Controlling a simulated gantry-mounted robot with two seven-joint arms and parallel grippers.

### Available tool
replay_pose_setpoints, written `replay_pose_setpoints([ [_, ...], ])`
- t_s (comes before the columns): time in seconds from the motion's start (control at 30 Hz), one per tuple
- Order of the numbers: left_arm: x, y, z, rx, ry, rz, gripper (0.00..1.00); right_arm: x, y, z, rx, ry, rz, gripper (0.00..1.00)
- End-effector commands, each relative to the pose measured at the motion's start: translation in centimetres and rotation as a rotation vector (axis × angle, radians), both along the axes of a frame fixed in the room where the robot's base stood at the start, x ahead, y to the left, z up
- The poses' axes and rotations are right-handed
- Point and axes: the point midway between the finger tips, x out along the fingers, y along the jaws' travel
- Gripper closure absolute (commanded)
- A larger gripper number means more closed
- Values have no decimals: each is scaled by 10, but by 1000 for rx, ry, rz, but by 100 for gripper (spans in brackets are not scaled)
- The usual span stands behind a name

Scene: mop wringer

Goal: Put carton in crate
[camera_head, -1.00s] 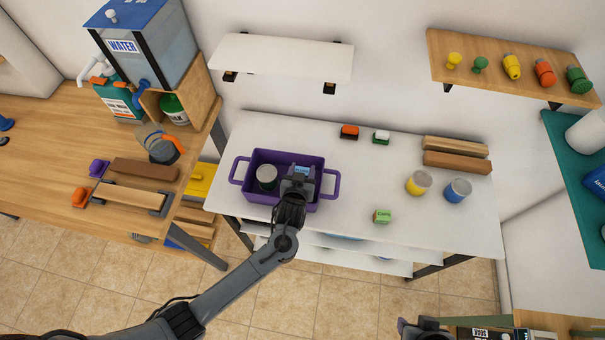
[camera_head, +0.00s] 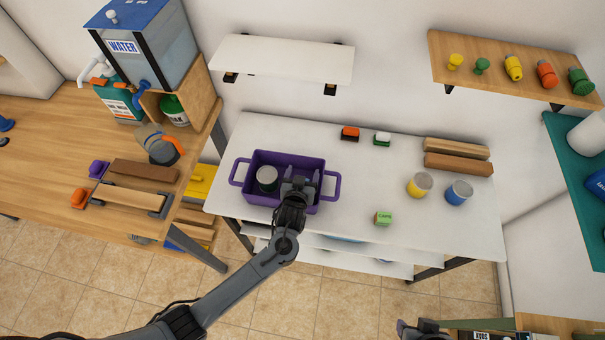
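The purple crate (camera_head: 251,196) stands on the left part of the white table. A grey can (camera_head: 267,178) with a pale lid is inside it, in its left half. My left gripper (camera_head: 301,180) is over the crate's right half, pointing down, with its fingers apart and nothing visible between them. The gripper hides much of that half's floor, so I cannot tell whether a carton lies there.
Yellow (camera_head: 420,185) and blue (camera_head: 458,192) cans stand at the table's right, before wooden blocks (camera_head: 458,163). A white shelf (camera_head: 283,58) hangs above. The table's middle is clear.

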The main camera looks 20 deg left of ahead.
Motion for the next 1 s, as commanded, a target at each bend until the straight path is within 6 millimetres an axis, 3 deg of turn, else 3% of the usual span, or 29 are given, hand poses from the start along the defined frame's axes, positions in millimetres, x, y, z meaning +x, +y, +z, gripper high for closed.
replay_pose_setpoints([
  [0.27, 0, 0, 1, 0, 0, 0, 22, 0, -2, 0, -8, 0, 6, 57],
  [0.47, 1, 0, 17, 1, -3, -2, 22, 0, -2, 9, -9, 0, 6, 57],
  [1.0, -87, -17, 49, -2, 1, 0, 22, 0, 0, 10, -1, -1, 2, 57],
])
